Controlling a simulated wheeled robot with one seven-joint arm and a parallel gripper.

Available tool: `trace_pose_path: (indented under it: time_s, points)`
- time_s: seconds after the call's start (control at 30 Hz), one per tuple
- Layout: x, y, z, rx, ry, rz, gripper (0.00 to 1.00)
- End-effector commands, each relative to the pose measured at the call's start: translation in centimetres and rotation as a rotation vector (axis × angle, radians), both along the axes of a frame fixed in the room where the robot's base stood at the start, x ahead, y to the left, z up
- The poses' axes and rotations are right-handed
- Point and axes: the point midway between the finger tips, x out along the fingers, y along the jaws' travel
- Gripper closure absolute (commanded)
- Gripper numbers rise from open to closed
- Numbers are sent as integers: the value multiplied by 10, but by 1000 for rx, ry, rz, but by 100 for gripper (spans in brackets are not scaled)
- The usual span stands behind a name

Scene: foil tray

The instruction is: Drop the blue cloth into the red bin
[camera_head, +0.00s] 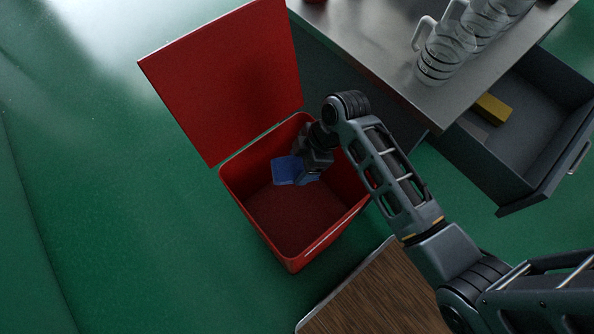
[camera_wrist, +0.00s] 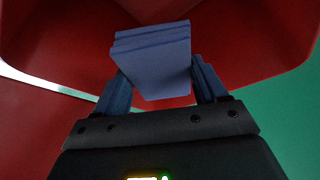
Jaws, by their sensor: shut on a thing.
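The blue cloth (camera_head: 286,171) is a folded block. In the wrist view the cloth (camera_wrist: 154,60) sits between the two fingers of my gripper (camera_wrist: 160,88), which is shut on it. The red bin (camera_head: 262,222) stands on the floor with its lid (camera_head: 225,80) swung open. In the head view my gripper (camera_head: 304,172) reaches down into the bin's opening near its back right side, with the cloth over the inside of the bin. The arm hides part of the cloth and the bin's right rim. The bin's red walls also show in the wrist view (camera_wrist: 255,40).
A metal table (camera_head: 385,65) at the upper right bears several glass mugs (camera_head: 446,52). Beside it an open grey drawer (camera_head: 535,120) holds a yellow block (camera_head: 493,108). A wooden top (camera_head: 375,295) lies near the bin's front right. Green floor is clear at left.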

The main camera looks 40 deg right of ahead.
Motion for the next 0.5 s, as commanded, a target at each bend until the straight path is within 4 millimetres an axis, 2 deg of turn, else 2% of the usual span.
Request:
trace_pose_path:
  time_s: [0.27,0.3,0.5]
  points:
    - [0,0,-2,0,0,0,57]
    - [0,0,-2,0,0,0,27]
    - [0,0,-2,0,0,0,8]
